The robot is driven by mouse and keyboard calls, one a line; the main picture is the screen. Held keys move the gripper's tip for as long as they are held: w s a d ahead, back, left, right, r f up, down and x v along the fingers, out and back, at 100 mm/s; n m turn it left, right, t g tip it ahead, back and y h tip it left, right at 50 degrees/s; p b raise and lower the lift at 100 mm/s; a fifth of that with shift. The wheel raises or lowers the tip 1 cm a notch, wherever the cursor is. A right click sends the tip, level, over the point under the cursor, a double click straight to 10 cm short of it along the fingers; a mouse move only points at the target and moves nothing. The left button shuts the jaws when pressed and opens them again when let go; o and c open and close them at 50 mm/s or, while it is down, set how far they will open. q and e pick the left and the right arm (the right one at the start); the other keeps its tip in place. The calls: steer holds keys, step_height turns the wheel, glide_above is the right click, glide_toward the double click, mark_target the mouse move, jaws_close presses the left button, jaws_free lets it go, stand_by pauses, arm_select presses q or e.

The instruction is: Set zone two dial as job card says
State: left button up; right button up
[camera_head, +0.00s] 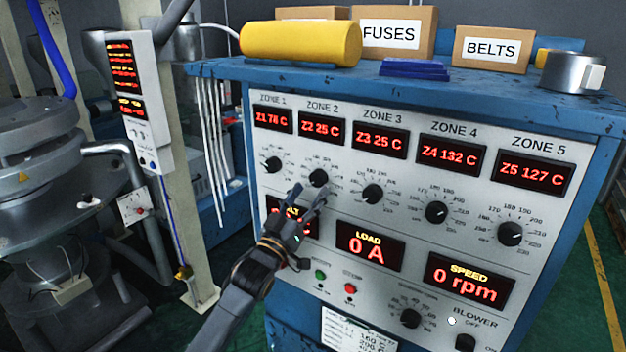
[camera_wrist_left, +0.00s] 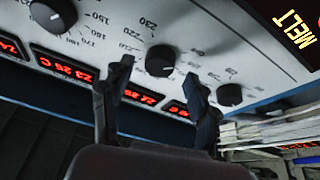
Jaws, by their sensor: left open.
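The zone two dial (camera_head: 318,178) is a black knob on the white panel, under the zone two display (camera_head: 322,126), which reads Z2 25 C. It also shows in the left wrist view (camera_wrist_left: 160,60), seen from close by. My left gripper (camera_head: 310,193) is open just in front of and below this dial, with its fingers apart and nothing between them. In the left wrist view its fingertips (camera_wrist_left: 155,88) lie on either side below the dial. A white card (camera_head: 352,332) on the lower panel shows 160 C and a partly readable 200; the rest is cut off.
The zone one dial (camera_head: 272,164) and zone three dial (camera_head: 372,194) sit close on both sides. Below are the load display (camera_head: 370,246), green button (camera_head: 320,275) and red button (camera_head: 350,289). A yellow roll (camera_head: 300,43) and boxes stand on the cabinet top.

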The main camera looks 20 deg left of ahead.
mark_target(318, 179)
arm_select(q)
steer(key=shift+x, duration=1.3)
steer(key=shift+c, duration=0.3)
steer(key=c, duration=1.1)
steer(key=shift+f+m, duration=0.1)
steer(key=shift+m, duration=0.3)
